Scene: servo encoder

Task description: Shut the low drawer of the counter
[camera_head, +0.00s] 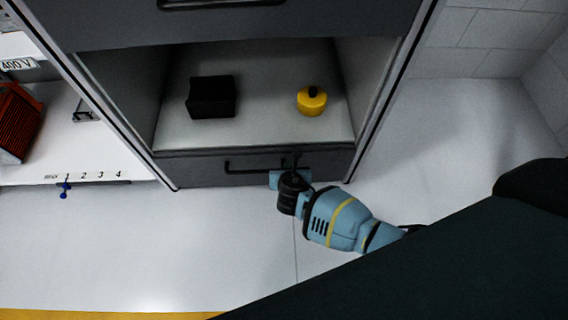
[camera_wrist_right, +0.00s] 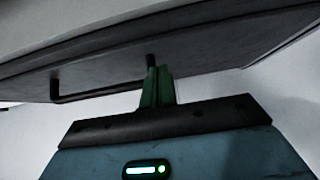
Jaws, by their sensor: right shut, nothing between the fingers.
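The low drawer (camera_head: 200,172) is the dark grey front at the bottom of the counter (camera_head: 235,22), with a black bar handle (camera_head: 240,168). Its front looks about level with the counter's side frames; I cannot tell whether a small gap is left. My right gripper (camera_head: 292,164) is shut and empty, its tips at the right part of the handle. In the right wrist view the closed fingers (camera_wrist_right: 157,85) point at the drawer front, beside a post of the handle (camera_wrist_right: 95,94). I cannot tell whether they touch. My left gripper is not in view.
Above the drawer front, a grey surface holds a black box (camera_head: 211,97) and a yellow round object with a dark knob (camera_head: 311,100). A white bench with numbered marks (camera_head: 110,150) stands at left. The white floor (camera_head: 465,130) is clear at right.

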